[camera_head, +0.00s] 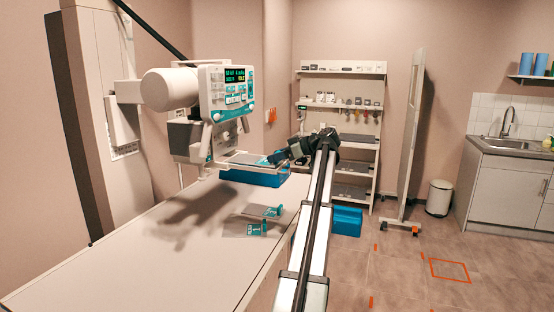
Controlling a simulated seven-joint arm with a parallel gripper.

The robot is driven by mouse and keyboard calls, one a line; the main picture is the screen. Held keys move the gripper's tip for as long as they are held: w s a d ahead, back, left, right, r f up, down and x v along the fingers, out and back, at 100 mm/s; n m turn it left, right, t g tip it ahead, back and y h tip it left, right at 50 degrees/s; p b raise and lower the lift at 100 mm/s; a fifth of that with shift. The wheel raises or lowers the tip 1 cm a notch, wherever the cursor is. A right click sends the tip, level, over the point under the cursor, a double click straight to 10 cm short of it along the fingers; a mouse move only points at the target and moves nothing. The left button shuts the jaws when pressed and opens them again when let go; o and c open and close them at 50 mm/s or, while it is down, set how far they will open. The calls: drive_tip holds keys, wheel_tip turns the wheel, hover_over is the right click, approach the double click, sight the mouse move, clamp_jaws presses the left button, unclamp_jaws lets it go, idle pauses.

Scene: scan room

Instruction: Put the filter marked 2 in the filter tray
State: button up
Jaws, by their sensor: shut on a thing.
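My gripper (275,159) is at the end of the arm reaching from the front right. It is shut on a small, flat teal-edged filter (263,161), whose mark is too small to read. The filter is at a thin, pale filter tray (236,164) that juts out below the X-ray head. I cannot tell whether the filter rests on the tray or is just above it. Two other teal-edged filters lie on the table: one (263,211) farther back and one (256,229) nearer, whose white mark looks like a 1. My fingertips are small and partly hidden.
The X-ray head (222,95) hangs above the tray. A blue bin (255,178) stands on the far end of the white table (130,255), just below my gripper. Shelves (343,105) and a standing screen (411,130) are behind. The table's near left is clear.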

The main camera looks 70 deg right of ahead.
drive_tip(key=shift+w+f, duration=0.2)
drive_tip(key=shift+f, duration=0.25)
drive_tip(key=shift+f, duration=0.1)
drive_tip(key=o, duration=1.1)
drive_tip(key=shift+s, duration=0.15)
drive_tip(key=v, duration=1.1)
drive_tip(key=shift+s+r, duration=0.3)
